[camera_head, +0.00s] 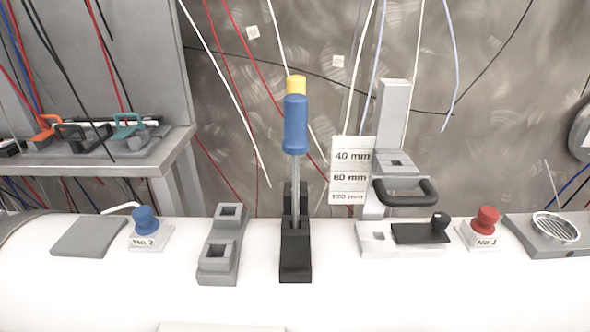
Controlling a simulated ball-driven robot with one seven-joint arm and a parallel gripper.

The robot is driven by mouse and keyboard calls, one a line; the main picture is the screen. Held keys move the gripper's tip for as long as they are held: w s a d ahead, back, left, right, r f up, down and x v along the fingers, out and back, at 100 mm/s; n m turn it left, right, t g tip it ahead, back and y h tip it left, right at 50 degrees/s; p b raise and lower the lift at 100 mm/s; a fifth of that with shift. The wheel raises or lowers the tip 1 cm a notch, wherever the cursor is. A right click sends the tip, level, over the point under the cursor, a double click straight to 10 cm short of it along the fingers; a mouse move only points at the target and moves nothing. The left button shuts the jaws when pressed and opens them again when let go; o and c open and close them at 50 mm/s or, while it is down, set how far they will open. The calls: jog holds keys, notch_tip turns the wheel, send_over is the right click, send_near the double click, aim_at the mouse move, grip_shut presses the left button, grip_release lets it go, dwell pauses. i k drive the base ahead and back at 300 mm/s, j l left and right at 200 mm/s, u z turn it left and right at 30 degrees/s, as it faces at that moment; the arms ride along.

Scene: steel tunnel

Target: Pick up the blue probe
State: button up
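The blue probe (295,124) stands upright near the middle of the head view. It has a blue handle with a yellow top (296,85) and a thin metal shaft below. The shaft goes down into a black holder (296,250) on the white curved surface. The exact depth of its tip in the holder is hidden. My gripper does not show in this view.
Left of the holder is a grey block with square sockets (221,245); right is a grey stand (393,110) with a black handle and 40, 80 and 120 mm labels (351,170). Blue (146,219) and red (486,220) knobs flank these. Loose wires hang behind.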

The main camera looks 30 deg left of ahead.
aim_at(296, 143)
jog(key=u, duration=0.95)
jog(key=k+l+u, duration=0.1)
jog(key=u, duration=0.3)
jog(key=k+l+u, duration=0.1)
jog(key=u, duration=0.35)
jog(key=k+l+u, duration=0.15)
jog(key=u, duration=0.25)
